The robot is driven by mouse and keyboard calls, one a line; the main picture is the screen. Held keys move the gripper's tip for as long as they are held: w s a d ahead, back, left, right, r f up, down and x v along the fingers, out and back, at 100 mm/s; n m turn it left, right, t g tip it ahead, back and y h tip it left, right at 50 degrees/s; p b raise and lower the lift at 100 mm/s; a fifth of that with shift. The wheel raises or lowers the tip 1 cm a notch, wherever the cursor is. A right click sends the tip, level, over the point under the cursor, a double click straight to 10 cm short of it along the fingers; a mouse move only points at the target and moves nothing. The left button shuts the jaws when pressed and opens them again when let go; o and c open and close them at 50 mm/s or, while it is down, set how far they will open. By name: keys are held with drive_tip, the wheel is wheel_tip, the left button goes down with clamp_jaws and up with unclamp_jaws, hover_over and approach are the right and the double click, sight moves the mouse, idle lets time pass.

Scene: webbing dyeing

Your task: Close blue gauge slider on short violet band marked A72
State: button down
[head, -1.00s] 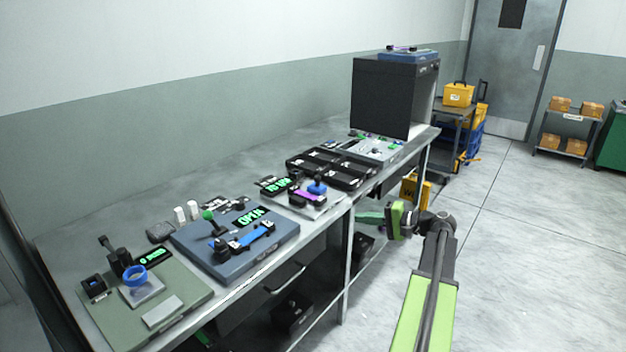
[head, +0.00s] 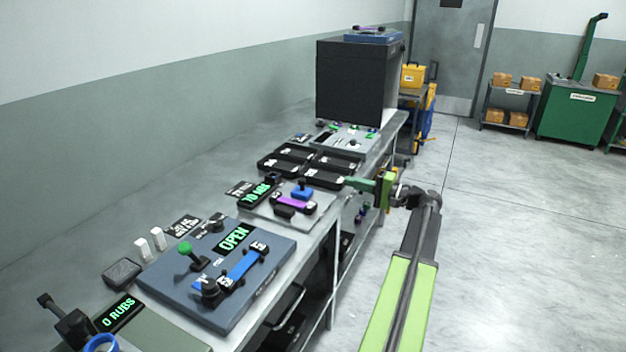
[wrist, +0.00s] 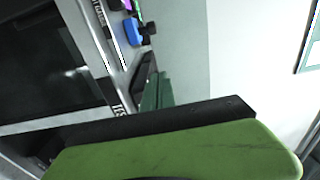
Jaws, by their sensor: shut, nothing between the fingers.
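A short violet band (head: 293,204) lies on a light grey gauge plate on the bench in the head view. A blue slider block with a dark knob (head: 302,194) stands at the band's far side. The mark on the band is too small to read. In the wrist view a blue part (wrist: 133,33) and a bit of violet (wrist: 118,5) show near the top. My gripper (head: 350,183) is shut and empty, to the right of the gauge plate near the bench's front edge, apart from band and slider. Its dark green fingers also show in the wrist view (wrist: 155,92).
A green display (head: 256,196) stands left of the gauge. Black trays (head: 335,160) lie behind it. A blue-grey station reading OPEN (head: 190,285) holds a blue band in front. A tall dark cabinet (head: 350,80) stands at the bench's far end. Floor on the right is clear.

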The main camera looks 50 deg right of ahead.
hover_over(315, 194)
drive_tip(key=d, duration=0.4)
drive_tip(key=shift+w, duration=0.15)
drive_tip(key=a, duration=0.3)
drive_tip(key=shift+a, duration=0.5)
